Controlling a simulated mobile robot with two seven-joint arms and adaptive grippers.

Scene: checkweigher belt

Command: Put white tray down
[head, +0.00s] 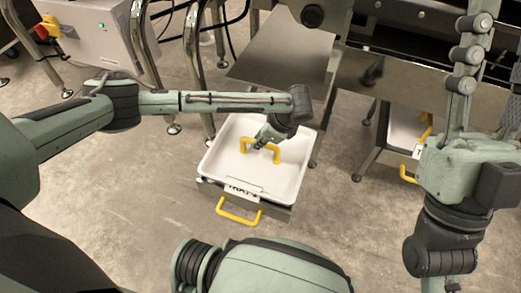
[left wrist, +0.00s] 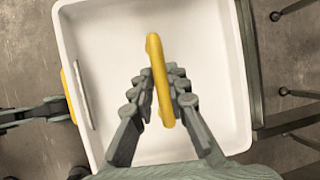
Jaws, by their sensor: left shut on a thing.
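The white tray (head: 222,160) is a shallow rectangular tray in the middle of the head view, with a yellow handle (head: 276,155) standing up inside it. My left gripper (head: 262,145) is shut on that handle. In the left wrist view the handle (left wrist: 158,75) runs between my left fingers (left wrist: 160,88), and the tray (left wrist: 215,60) spreads out below. A grey stand (head: 278,211) shows under the tray's near edge; I cannot tell whether the tray touches it.
A lettered label (head: 243,189) and a second yellow handle (head: 238,215) are at the near side. A dark steel machine frame (head: 285,50) stands behind. Another yellow-handled tray (head: 402,130) is at the right. Bare floor (head: 130,185) lies to the left.

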